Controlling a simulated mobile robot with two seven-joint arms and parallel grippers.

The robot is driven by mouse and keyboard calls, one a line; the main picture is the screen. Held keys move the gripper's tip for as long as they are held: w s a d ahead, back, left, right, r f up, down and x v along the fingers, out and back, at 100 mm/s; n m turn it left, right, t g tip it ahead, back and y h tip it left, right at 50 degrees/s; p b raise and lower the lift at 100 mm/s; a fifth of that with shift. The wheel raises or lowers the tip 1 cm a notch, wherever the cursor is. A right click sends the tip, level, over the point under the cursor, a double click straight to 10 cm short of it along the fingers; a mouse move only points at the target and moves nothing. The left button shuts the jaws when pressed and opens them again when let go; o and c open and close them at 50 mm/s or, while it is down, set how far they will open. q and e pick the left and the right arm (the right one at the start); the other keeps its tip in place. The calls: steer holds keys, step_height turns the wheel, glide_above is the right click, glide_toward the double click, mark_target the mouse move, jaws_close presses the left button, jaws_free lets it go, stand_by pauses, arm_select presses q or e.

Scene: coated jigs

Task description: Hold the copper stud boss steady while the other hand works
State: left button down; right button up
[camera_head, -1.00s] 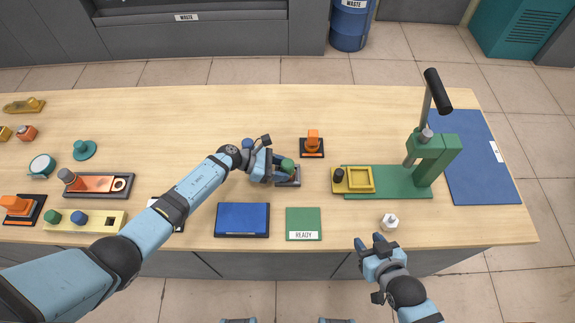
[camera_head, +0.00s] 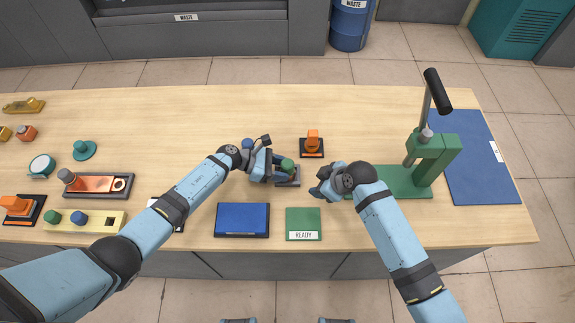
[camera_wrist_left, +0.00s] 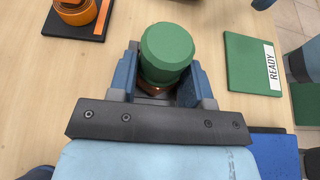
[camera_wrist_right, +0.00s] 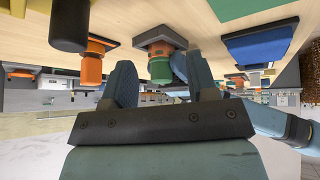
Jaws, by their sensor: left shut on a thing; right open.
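The copper stud boss (camera_wrist_left: 150,91) shows as a thin copper edge under a faceted green cap (camera_wrist_left: 167,53) in the left wrist view. It stands upright on a small grey base (camera_head: 289,182) in the head view. My left gripper (camera_head: 283,168) is shut around it, with one blue finger on each side. In the right wrist view the boss (camera_wrist_right: 160,48) appears upside down, with the cap (camera_wrist_right: 160,71) between the fingers but farther off. My right gripper (camera_head: 318,184) is open and empty, just right of the boss and apart from it.
A green READY mat (camera_head: 303,222) and a blue tray (camera_head: 242,219) lie in front. A green press (camera_head: 432,160) stands to the right. My right forearm hides part of the table near the press.

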mark_target(289, 163)
steer(key=w+a+r+n+g+h, duration=0.1)
steer(key=w+a+r+n+g, duration=0.4)
steer(key=w+r+n, duration=0.45)
steer(key=shift+m, duration=0.35)
steer(key=x, duration=0.7)
steer(key=s+x, duration=0.1)
steer(key=x, duration=0.2)
steer(key=shift+s+a+f, duration=0.1)
steer(key=shift+s+f, duration=0.05)
steer(key=shift+f, duration=0.15)
steer(key=shift+c, duration=0.2)
jaws_close()
steer(key=shift+r, duration=0.15)
steer(key=shift+r, duration=1.75)
steer(key=shift+r, duration=0.1)
